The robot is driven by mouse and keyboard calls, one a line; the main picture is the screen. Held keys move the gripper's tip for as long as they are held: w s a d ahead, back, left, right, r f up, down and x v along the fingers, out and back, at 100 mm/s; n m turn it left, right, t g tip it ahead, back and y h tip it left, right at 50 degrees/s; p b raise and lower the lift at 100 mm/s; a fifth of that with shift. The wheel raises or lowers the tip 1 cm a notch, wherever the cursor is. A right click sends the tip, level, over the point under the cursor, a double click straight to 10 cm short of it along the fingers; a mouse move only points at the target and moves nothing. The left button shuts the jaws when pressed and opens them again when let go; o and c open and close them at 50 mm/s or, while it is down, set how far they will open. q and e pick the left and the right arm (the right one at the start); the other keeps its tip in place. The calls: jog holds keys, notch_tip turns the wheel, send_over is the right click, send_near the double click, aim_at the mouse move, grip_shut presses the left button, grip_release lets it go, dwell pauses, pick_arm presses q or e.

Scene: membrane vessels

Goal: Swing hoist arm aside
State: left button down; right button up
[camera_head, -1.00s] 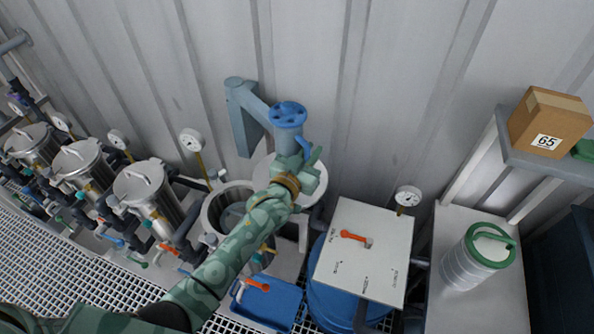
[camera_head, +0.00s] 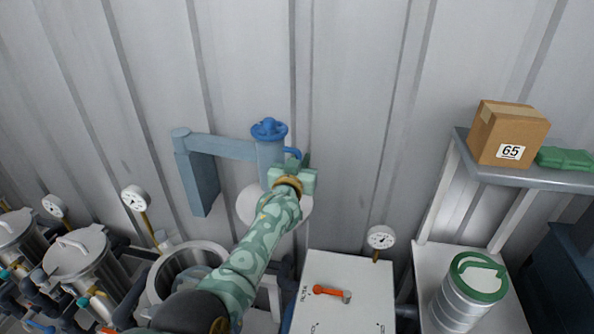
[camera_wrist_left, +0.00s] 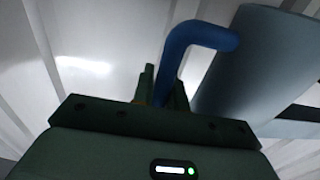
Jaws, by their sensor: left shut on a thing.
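The hoist arm (camera_head: 222,147) is a blue-grey bar. It runs right from a wall bracket (camera_head: 200,180) to an upright cylinder (camera_head: 270,155) topped by a blue handwheel (camera_head: 268,128). A round pale lid (camera_head: 248,207) shows below the cylinder, partly hidden by my arm. My left gripper (camera_head: 294,172) is shut on the blue bent handle (camera_head: 292,152) at the cylinder's right side. In the left wrist view the handle (camera_wrist_left: 205,37) comes down between the fingers (camera_wrist_left: 163,92). The open vessel (camera_head: 187,252) stands lower left of the lid. My right gripper is out of view.
Lidded vessels (camera_head: 75,250) and gauges (camera_head: 135,198) line the left. A white panel box (camera_head: 345,285) with an orange handle is below right. A shelf (camera_head: 520,172) bears a carton (camera_head: 508,133). The ribbed wall (camera_head: 350,80) is close behind the hoist.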

pick_arm(q)
jog(key=shift+w+a+r, duration=0.2)
jog(key=shift+w+a, duration=0.2)
jog(key=c, duration=1.8)
grip_release()
jog(key=shift+o, duration=0.5)
jog(key=shift+a, duration=0.25)
jog(key=shift+f, duration=0.1)
